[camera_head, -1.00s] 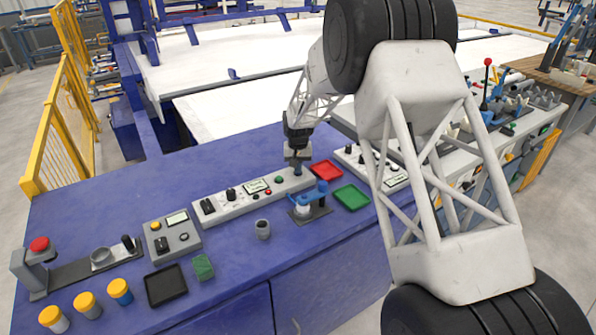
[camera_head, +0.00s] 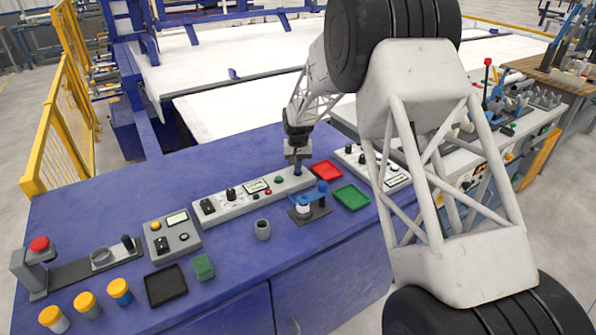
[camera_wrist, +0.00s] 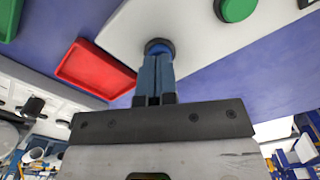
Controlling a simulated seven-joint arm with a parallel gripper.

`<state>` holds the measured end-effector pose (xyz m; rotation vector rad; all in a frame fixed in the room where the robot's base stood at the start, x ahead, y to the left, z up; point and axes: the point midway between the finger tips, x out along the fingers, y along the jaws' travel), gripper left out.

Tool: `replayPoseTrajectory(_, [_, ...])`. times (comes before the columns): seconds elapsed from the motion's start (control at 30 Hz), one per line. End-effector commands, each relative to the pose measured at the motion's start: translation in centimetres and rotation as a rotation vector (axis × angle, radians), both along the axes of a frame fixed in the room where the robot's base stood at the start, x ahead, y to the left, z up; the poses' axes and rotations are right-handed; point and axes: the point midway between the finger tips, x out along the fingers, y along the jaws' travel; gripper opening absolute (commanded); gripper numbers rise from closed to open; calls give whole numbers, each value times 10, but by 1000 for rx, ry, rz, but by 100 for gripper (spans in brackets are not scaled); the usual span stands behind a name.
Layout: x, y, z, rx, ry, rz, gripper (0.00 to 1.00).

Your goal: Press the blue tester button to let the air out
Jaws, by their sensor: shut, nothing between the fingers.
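The blue button (camera_wrist: 159,45) sits at the right end of a long light-grey panel (camera_head: 222,208), which also carries knobs, a small display and a green button (camera_head: 279,180). My gripper (camera_head: 297,170) points down over that end of the panel and hides most of the button in the head view. In the wrist view my gripper's blue fingers (camera_wrist: 157,58) are together with nothing between them. Their tips are at the button and appear to touch it. How far the button is pressed in cannot be told.
A red tray (camera_head: 326,170) and a green tray (camera_head: 352,197) lie right of the panel end. A blue clamp fixture (camera_head: 312,199) holding a white part stands just in front. A grey cup (camera_head: 262,229) stands further left. The blue bench behind the panel is clear.

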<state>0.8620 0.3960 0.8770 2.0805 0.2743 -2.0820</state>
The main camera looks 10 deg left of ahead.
Motion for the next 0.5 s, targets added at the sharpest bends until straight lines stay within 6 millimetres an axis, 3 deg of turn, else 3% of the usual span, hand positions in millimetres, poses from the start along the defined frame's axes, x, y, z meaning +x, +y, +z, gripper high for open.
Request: replayPoseTrajectory(0.5, [0, 0, 29, 0, -1, 0, 0])
